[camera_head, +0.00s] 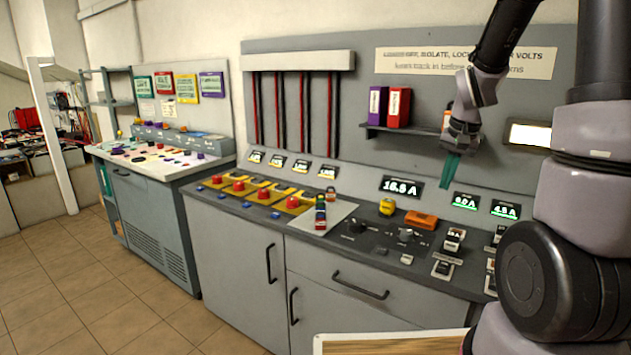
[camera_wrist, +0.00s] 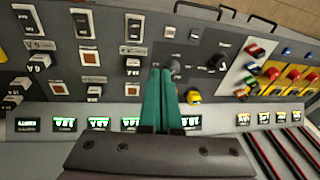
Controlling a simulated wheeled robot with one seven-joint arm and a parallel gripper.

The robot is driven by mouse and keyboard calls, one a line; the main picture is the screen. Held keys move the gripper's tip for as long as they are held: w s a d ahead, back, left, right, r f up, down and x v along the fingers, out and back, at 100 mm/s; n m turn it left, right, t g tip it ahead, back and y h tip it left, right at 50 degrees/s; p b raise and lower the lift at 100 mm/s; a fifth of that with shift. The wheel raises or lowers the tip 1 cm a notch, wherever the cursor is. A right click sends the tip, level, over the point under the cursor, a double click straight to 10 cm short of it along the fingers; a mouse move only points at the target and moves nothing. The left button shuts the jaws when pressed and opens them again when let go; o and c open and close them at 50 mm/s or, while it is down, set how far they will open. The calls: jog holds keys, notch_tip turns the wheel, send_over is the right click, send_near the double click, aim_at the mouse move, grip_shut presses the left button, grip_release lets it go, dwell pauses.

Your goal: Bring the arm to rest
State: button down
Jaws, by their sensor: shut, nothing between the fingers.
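My gripper (camera_head: 450,171) is at the end of my raised arm, in front of the grey back panel and above the right part of the console. Its teal fingers point down. In the wrist view my gripper (camera_wrist: 160,72) shows its two teal fingers together, with nothing between them. The fingers appear clear of the console in the head view.
A shelf (camera_head: 400,131) with binders (camera_head: 398,107) is left of my gripper. Tiled floor (camera_head: 90,290) is open at lower left.

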jog(key=s+a+r+n+t, duration=0.1)
jog(key=s+a+r, duration=0.3)
jog(key=s+r, duration=0.4)
jog(key=s+a+r+n+t+y, duration=0.1)
jog(key=s+a+r+t, duration=0.2)
jog(key=s+r, duration=0.6)
jog(key=shift+s+a+r+t, duration=0.2)
jog(key=shift+a+r+t, duration=0.1)
jog(key=shift+a+r, duration=0.25)
jog(key=shift+f, duration=0.1)
